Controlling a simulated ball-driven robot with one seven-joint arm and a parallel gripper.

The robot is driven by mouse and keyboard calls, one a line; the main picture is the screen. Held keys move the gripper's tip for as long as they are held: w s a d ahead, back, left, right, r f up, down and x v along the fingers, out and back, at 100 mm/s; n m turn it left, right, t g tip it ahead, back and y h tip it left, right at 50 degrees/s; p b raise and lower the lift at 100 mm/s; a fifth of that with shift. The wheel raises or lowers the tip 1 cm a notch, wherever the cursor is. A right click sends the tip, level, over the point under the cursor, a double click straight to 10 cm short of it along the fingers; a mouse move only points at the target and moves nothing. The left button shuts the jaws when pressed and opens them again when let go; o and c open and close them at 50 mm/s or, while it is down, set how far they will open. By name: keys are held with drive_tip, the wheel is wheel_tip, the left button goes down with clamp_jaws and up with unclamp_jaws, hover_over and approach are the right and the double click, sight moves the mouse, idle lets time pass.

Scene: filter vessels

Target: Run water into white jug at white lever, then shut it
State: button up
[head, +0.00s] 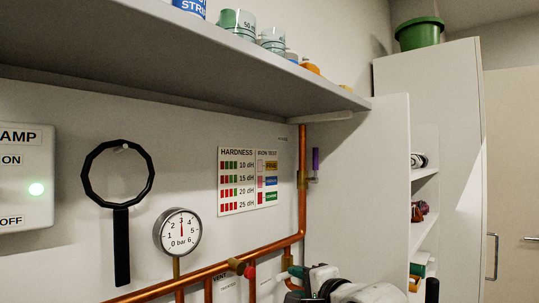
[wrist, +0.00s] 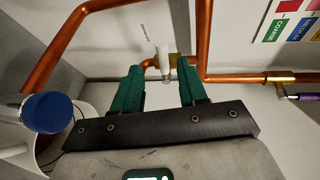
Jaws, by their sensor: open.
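The white lever (wrist: 162,57) stands on a brass valve in the copper pipe, in the upper middle of the wrist view. My gripper (wrist: 160,70) has its green fingers apart, one on each side of the lever. Whether either finger touches the lever, I cannot tell. In the head view my gripper (head: 298,273) is at the bottom, by the pipes, partly hidden by its own wrist. A white round vessel (wrist: 91,117), perhaps the white jug, shows at the lower left of the wrist view, partly hidden behind my gripper. Its contents are unclear, and I see no running water.
A purple lever (head: 315,160) sits on the upright copper pipe (head: 302,200). A red-handled valve (head: 246,270) and a pressure gauge (head: 178,232) are to the left. A blue round thing (wrist: 48,112) is beside the white vessel. A shelf (head: 190,65) overhangs the wall.

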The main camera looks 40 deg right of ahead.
wheel_tip(320, 180, up, 18)
drive_tip(key=s+n+t+h+p, duration=0.1)
drive_tip(key=n+t+h+p, duration=0.1)
drive_tip(key=t+h+p, duration=0.4)
drive_tip(key=a+r+n+t+y+p, duration=0.6)
drive_tip(key=a+r+n+y, duration=0.3)
drive_tip(key=n, duration=0.5)
drive_tip(key=shift+w+a+r+t+y, duration=0.15)
drive_tip(key=shift+a+r+t+y, duration=0.3)
drive_tip(key=shift+r, duration=0.2)
drive_tip(key=shift+d, duration=0.15)
